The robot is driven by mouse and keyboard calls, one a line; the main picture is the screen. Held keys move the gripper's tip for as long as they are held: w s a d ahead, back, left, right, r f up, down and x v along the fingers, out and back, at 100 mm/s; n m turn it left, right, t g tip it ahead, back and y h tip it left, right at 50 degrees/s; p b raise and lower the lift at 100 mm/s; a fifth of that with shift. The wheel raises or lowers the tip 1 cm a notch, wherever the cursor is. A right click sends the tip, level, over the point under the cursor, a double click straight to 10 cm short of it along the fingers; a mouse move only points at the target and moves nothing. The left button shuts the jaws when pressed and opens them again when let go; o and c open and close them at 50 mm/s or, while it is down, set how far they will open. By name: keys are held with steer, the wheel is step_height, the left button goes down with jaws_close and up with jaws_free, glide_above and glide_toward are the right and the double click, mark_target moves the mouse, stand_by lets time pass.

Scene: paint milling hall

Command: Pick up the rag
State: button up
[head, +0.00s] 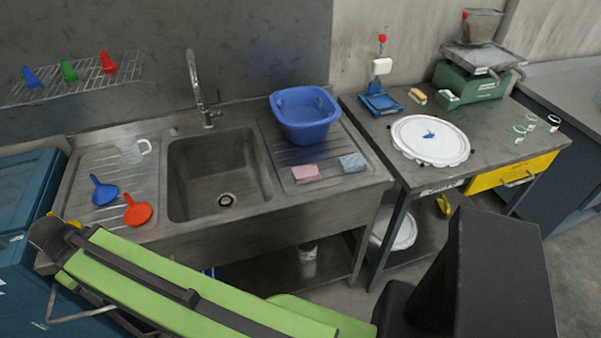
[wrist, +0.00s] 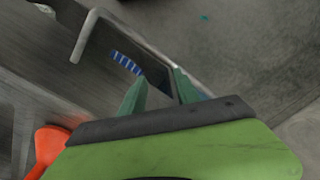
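Two folded cloth-like pieces lie flat on the right drainboard of the sink in the head view, a pink one (head: 305,173) and a light blue one (head: 352,162). I cannot tell for sure which is the rag. My gripper (wrist: 159,78) shows in the wrist view with its two green fingers apart and nothing seen between them. In the head view my green arm stretches to the lower left, away from both pieces, and the fingers are not clearly visible. Neither piece is recognizable in the wrist view.
A blue basin (head: 305,116) stands behind the two pieces. The sink (head: 215,175) is empty. A blue funnel (head: 103,190), an orange funnel (head: 138,211) and a clear jug (head: 132,151) stand on the left drainboard. A table (head: 390,142) with a white lid (head: 430,148) is at right.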

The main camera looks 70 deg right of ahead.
steer(key=o, duration=0.9)
steer(key=r+p, duration=0.3)
steer(key=w+r+p, duration=0.1)
steer(key=r+p, duration=0.3)
steer(key=d+r+p, duration=0.1)
steer(key=r+p, duration=0.2)
steer(key=shift+w+r, duration=0.2)
steer(key=shift+r, duration=0.05)
steer(key=d+r+n+p, duration=0.1)
steer(key=d+r+p, duration=0.8)
steer(key=d, duration=0.1)
steer(key=s+d+n+h, duration=0.15)
steer(key=s+d, duration=0.25)
steer(key=d, duration=1.1)
steer(key=n+g+b, duration=0.2)
steer(key=n+b, duration=0.3)
steer(key=b, duration=0.6)
glide_above(301, 172)
steer(key=shift+h, duration=0.25)
step_height(301, 172, down, 11)
steer(key=shift+w, duration=0.15)
steer(key=shift+d+f+n+b, duration=0.15)
steer(key=shift+f+n+b, duration=0.1)
steer(key=shift+b, duration=0.15)
